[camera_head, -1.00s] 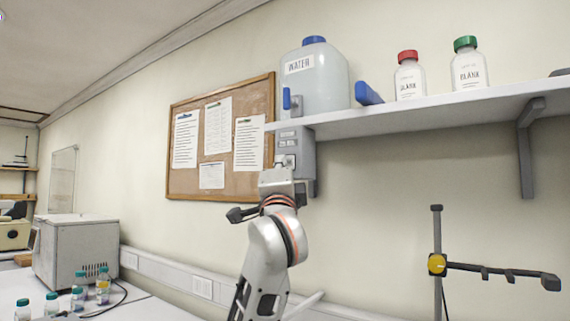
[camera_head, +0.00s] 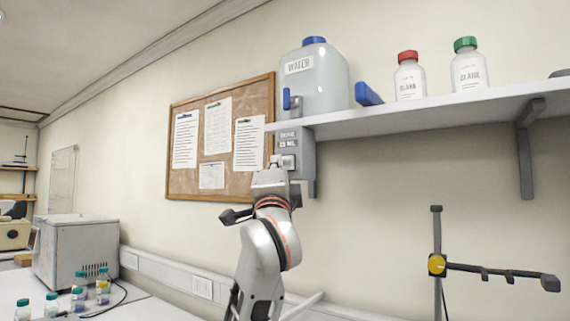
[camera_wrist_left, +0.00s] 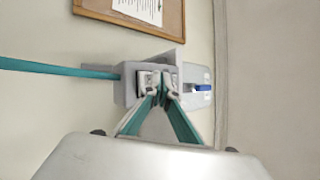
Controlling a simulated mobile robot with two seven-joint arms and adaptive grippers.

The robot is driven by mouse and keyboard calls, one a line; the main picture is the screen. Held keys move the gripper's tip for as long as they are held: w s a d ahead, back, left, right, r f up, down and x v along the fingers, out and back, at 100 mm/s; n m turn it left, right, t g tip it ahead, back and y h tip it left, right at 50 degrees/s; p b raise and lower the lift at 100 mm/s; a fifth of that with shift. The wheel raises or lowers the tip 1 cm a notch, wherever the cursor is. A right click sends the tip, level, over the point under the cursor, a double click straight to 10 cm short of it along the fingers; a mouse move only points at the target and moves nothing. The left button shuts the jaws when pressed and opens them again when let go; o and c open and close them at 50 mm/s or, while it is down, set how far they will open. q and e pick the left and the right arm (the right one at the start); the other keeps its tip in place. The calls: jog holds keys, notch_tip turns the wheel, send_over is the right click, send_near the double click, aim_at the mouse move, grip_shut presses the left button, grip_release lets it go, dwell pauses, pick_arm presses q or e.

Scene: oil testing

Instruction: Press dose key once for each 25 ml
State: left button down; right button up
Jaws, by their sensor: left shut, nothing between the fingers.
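The grey dispenser (camera_head: 305,150) hangs under the left end of the shelf, below the water jug (camera_head: 325,82). Its label seems to read 25 ML. The pale square dose key (camera_head: 289,163) shows on its front, below the label. My left gripper (camera_head: 275,161) is shut and empty, with its fingertips just left of the key. In the left wrist view the fingertips (camera_wrist_left: 160,80) lie in front of the dispenser (camera_wrist_left: 130,88) at the key and partly hide it. I cannot tell whether they touch it. My right gripper is not in view.
The white shelf (camera_head: 430,110) carries a red-capped bottle (camera_head: 409,78) and a green-capped bottle (camera_head: 468,70). A corkboard (camera_head: 250,100) hangs behind my left gripper. A stand with a clamp arm (camera_head: 437,240) is at the right. Small bottles (camera_head: 78,297) stand at lower left.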

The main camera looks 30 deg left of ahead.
pick_arm(q)
jog(key=s+p, duration=0.1)
jog(key=s, duration=0.4)
jog(key=shift+a, duration=0.2)
dwell(1.0)
